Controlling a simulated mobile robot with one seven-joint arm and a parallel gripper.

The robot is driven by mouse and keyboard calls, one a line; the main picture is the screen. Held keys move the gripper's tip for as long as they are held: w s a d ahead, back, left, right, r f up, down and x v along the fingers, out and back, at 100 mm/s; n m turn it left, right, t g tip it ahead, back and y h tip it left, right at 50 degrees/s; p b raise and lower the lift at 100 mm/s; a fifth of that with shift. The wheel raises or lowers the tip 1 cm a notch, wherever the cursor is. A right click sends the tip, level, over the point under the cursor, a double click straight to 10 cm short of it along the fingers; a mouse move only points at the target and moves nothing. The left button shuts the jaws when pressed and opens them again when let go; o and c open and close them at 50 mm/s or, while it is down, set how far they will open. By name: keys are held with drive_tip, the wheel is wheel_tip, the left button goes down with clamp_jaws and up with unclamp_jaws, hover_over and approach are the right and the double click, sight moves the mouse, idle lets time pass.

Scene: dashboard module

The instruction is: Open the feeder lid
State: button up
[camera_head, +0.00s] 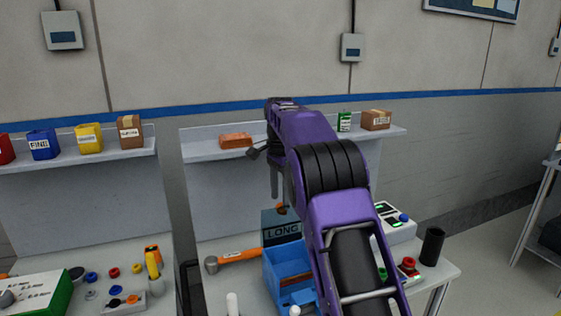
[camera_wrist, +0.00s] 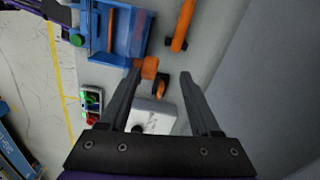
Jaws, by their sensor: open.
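A blue feeder box (camera_head: 287,262) stands on the bench, with an upright dark panel marked LONG (camera_head: 282,232) at its back. In the wrist view the blue feeder (camera_wrist: 122,48) is at top left, with an orange bar inside. I cannot tell which part is the lid or how far it is open. An orange knob (camera_wrist: 149,67) shows beside the feeder, close to my left fingertip. My gripper (camera_wrist: 161,72) is open and empty, its fingers pointing down over the bench. In the head view my gripper (camera_head: 274,181) hangs above the LONG panel; my arm hides part of the feeder's right side.
An orange-handled hammer (camera_head: 235,257) lies left of the feeder. A button box (camera_head: 408,268), a white control box (camera_head: 396,223) and a black cup (camera_head: 432,246) stand to the right. A shelf (camera_head: 210,150) with small boxes runs behind my arm.

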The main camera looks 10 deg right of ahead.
wheel_tip(320, 180, up, 12)
drive_tip(key=t, duration=0.1)
drive_tip(key=shift+s, duration=0.35)
drive_tip(key=shift+r, duration=0.1)
